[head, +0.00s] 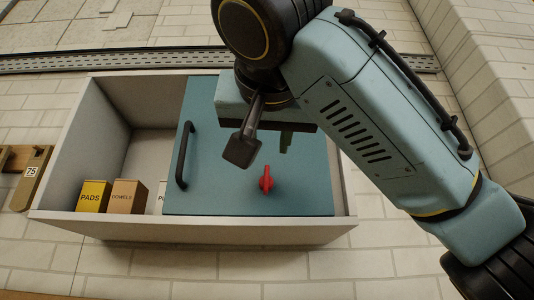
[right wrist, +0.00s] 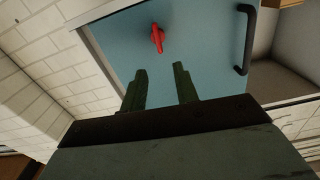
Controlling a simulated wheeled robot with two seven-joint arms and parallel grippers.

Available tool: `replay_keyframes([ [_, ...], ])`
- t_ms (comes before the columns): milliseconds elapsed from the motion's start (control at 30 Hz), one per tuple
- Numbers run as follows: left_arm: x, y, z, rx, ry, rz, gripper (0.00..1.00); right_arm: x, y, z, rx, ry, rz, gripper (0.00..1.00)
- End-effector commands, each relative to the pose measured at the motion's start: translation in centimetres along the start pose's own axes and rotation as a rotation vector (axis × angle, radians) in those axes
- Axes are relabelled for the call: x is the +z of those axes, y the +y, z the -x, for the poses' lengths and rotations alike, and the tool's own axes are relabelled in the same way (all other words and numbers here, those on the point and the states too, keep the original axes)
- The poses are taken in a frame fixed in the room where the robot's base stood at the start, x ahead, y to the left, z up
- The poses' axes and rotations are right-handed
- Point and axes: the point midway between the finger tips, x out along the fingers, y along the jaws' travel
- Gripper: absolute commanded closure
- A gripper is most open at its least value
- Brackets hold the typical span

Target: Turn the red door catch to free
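The red door catch (head: 267,179) sits on the lower part of the teal sliding door (head: 225,190). It stands roughly upright in the head view. In the right wrist view the catch (right wrist: 158,38) shows beyond the fingertips, slightly tilted. My right gripper (head: 264,148) is open, its two fingers apart and nothing between them. In the right wrist view the gripper (right wrist: 161,77) points toward the catch with a gap left, not touching it. My left gripper is not in view.
The door has a black bar handle (head: 183,155) at its left edge. The white cabinet (head: 90,115) is open on the left, with a yellow PADS box (head: 94,197) and a brown DOWELS box (head: 127,197). A third box is partly hidden by the door. A metal rail (head: 120,60) runs above.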

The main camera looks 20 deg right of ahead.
Motion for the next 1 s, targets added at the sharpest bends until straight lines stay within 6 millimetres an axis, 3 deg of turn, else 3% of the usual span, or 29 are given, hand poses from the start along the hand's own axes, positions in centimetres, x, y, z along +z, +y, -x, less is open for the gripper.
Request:
replay_keyframes([
  [33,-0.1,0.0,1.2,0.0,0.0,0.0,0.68,-0.4,-0.1,-1.1,-0.001,-0.005,0.001,0.7],
  [400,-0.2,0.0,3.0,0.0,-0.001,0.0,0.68,-0.2,0.1,-7.7,0.002,-0.001,0.001,0.7],
  [600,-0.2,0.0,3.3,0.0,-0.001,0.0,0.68,0.0,0.0,-8.9,0.0,0.0,0.001,0.7],
  [867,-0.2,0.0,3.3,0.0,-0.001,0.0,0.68,0.0,0.0,-9.0,-0.001,0.0,0.001,0.7],
  [1000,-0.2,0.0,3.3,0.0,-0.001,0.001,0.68,0.0,0.0,-9.0,0.0,0.0,0.001,0.87],
])
